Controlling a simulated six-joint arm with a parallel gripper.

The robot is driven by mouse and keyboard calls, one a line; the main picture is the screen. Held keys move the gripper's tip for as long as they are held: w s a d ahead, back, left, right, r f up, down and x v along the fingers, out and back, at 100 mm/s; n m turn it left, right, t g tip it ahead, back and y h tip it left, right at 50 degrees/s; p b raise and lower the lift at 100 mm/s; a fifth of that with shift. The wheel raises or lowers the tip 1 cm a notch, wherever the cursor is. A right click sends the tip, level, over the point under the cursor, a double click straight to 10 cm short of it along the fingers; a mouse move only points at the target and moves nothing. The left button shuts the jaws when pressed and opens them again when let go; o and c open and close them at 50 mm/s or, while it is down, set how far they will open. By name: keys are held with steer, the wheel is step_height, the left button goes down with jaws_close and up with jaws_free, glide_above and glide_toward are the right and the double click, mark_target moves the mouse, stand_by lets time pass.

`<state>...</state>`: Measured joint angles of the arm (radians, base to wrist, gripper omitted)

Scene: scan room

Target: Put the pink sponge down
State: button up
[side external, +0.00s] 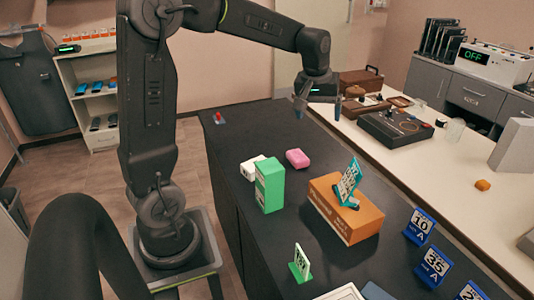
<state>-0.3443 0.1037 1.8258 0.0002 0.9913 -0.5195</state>
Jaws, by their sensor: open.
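The pink sponge (297,158) lies on the black table top (240,130), behind and to the right of a green box. My gripper (318,108) is raised above the far part of the table, beyond the sponge and clear of it. Its fingers point down and are apart, with nothing seen between them.
A green box (270,186) and a white block (252,168) stand near the sponge. An orange-brown box (344,208) with a teal card stand is to the right. Blue number signs (419,226) line the right edge. The far table end is mostly clear.

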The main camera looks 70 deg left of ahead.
steer(key=s+d+m+t, duration=0.1)
steer(key=s+d+m, duration=0.4)
steer(key=s, duration=0.5)
steer(key=s+d+r+m+t, duration=0.1)
steer(key=s+d+m, duration=0.3)
steer(key=s+d, duration=0.5)
steer(key=shift+s+m+t+h, duration=0.4)
steer(key=shift+t, duration=0.2)
